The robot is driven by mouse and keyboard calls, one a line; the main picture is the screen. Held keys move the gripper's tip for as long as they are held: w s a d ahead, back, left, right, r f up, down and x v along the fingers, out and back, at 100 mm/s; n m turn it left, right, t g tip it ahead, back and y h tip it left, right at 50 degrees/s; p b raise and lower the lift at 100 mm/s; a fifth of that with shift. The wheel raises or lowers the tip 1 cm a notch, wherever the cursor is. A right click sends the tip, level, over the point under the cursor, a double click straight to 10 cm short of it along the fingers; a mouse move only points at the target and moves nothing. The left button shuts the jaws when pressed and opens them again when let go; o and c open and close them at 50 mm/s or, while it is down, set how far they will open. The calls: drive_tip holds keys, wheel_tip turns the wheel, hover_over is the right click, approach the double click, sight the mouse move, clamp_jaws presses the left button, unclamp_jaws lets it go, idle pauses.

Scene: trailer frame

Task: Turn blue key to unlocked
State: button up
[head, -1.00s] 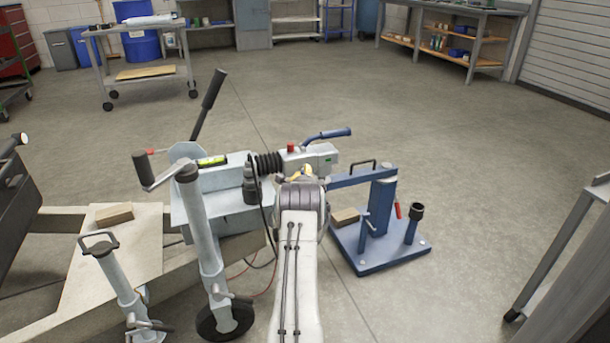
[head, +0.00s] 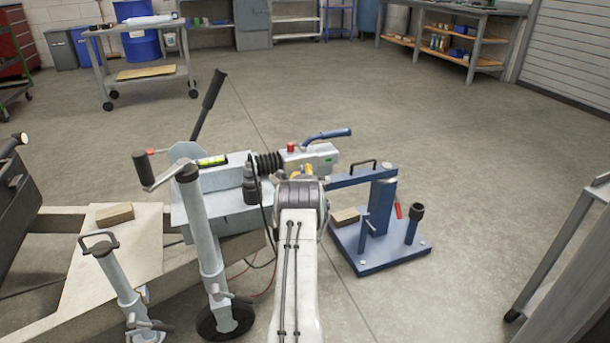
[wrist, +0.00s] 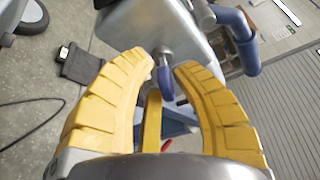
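The blue key (wrist: 165,82) shows in the wrist view, sticking out below a grey metal housing (wrist: 158,28). My gripper (wrist: 166,62) has its two yellow fingers on either side of the key, with a narrow gap still visible between the tips. The fingers look open, and I cannot tell whether either one touches the key. In the head view my wrist covers the key, and only a little yellow of my gripper (head: 300,172) shows by the coupling head (head: 308,157).
A blue handle (head: 327,134) and a red knob (head: 290,147) top the coupling. The jack post (head: 203,235) stands to the left. A blue stand (head: 382,205) on a floor plate is close on the right. Open floor lies beyond.

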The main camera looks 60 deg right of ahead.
drive_tip(key=o, duration=0.3)
drive_tip(key=shift+o, duration=0.2)
drive_tip(key=shift+a, duration=0.1)
drive_tip(key=v, duration=1.1)
drive_tip(key=shift+s+a, duration=0.3)
drive_tip(key=shift+r, duration=0.1)
